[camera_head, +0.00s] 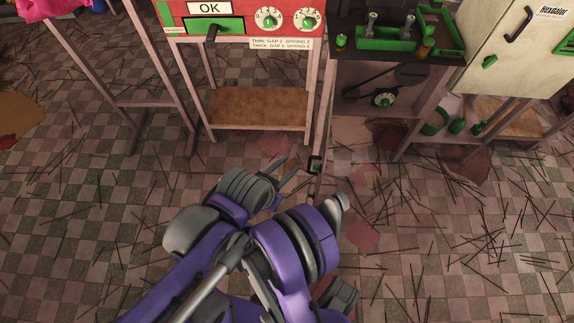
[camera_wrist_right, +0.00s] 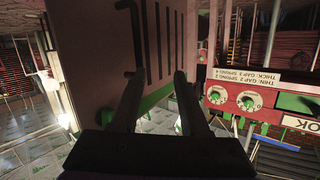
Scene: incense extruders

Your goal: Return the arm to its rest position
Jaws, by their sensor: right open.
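My right gripper (camera_head: 291,161) is at the end of my purple and grey arm, over the floor in the middle of the head view. Its two grey fingers are apart and point up and to the right. In the right wrist view its fingers (camera_wrist_right: 156,76) stand apart with nothing held between them. A pale panel with dark slots (camera_wrist_right: 158,45) lies beyond the fingertips; I cannot tell its distance. My left gripper does not show.
A red machine (camera_head: 240,22) with an OK display and two dials stands on a shelf stand. A dark table (camera_head: 350,62) with green trays is to its right, then a cream cabinet (camera_head: 515,60). Checkered floor (camera_head: 450,240) strewn with thin sticks is open in front.

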